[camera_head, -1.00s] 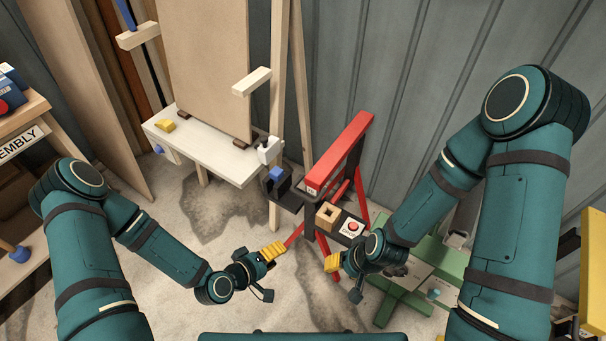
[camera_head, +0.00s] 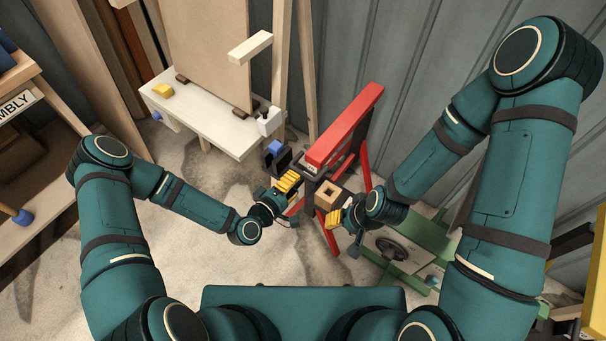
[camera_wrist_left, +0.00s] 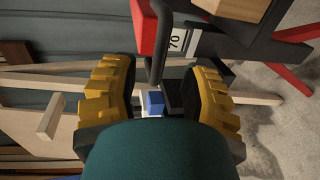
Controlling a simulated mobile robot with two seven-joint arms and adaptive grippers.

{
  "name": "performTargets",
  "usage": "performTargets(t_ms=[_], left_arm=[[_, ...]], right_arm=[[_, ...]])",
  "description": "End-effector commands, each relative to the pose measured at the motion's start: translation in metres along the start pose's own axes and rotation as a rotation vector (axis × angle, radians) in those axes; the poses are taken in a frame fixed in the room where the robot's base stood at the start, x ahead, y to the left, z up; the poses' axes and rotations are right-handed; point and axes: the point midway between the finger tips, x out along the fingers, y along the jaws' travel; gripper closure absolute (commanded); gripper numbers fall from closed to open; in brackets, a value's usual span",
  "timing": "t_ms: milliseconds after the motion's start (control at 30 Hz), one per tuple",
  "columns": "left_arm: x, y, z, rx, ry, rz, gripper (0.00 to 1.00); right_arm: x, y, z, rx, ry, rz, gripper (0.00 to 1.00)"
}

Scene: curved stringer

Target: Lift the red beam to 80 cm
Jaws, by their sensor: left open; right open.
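The red beam (camera_head: 345,125) lies along the top of a dark stand with red legs (camera_head: 330,232), right of the middle in the head view. Its red end (camera_wrist_left: 145,28) shows in the left wrist view, beside a label reading 70 (camera_wrist_left: 174,42). My left gripper (camera_head: 288,184), with yellow fingers, is open just left of the stand, below the beam's near end. In the left wrist view its fingers (camera_wrist_left: 160,88) are spread, with a dark bent bar (camera_wrist_left: 156,65) showing between them. My right gripper (camera_head: 338,218) is open at the stand's near right side, close to a wooden block (camera_head: 328,194).
A white table (camera_head: 205,122) with a tall board and a yellow block (camera_head: 163,90) stands behind to the left. A blue piece (camera_head: 275,148) is close to my left gripper. A green frame (camera_head: 408,245) stands right of the stand. The floor at front left is clear.

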Motion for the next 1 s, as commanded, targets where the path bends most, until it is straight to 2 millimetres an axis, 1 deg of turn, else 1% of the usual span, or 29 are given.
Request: performTargets(t_ms=[33, 100, 200, 300, 433, 700, 733, 767, 800, 867, 900, 1000], left_arm=[[0.011, -0.001, 0.001, 0.003, -0.003, 0.002, 0.54], [0.022, -0.001, 0.0, 0.003, -0.001, 0.002, 0.54], [0.036, -0.001, 0.0, 0.002, -0.001, 0.001, 0.54], [0.046, 0.0, 0.0, 0.002, -0.002, 0.001, 0.54], [0.052, 0.0, 0.0, 0.001, 0.0, 0.001, 0.54], [0.053, 0.0, 0.0, 0.001, 0.0, 0.0, 0.54], [0.053, 0.0, 0.0, 0.001, 0.0, 0.0, 0.52], [0.053, 0.0, 0.0, 0.001, 0.0, 0.0, 0.62], [0.053, 0.0, 0.0, 0.001, 0.0, 0.0, 0.76], [0.053, 0.0, 0.0, 0.001, 0.0, 0.0, 0.97], [0.053, 0.0, 0.0, 0.001, 0.0, 0.0, 1.0], [0.053, 0.0, 0.0, 0.001, 0.0, 0.0, 1.0]], right_arm=[[0.003, 0.001, 0.0, 0.0, 0.001, 0.0, 0.53], [0.004, 0.002, 0.0, 0.0, 0.002, 0.0, 0.53], [0.006, 0.002, -0.001, 0.0, 0.003, 0.0, 0.53], [0.008, 0.003, -0.001, -0.001, 0.004, 0.0, 0.53], [0.008, 0.003, -0.001, -0.001, 0.005, 0.0, 0.53], [0.008, 0.003, -0.001, -0.001, 0.005, 0.0, 0.53], [0.008, 0.003, -0.001, -0.001, 0.005, 0.0, 0.53], [0.008, 0.003, -0.001, -0.001, 0.005, 0.0, 0.53], [0.008, 0.003, -0.001, -0.001, 0.005, 0.0, 0.53], [0.008, 0.003, -0.001, -0.001, 0.005, 0.0, 0.53], [0.008, 0.003, -0.001, -0.001, 0.005, 0.0, 0.53], [0.008, 0.003, -0.001, -0.001, 0.005, 0.0, 0.53]])
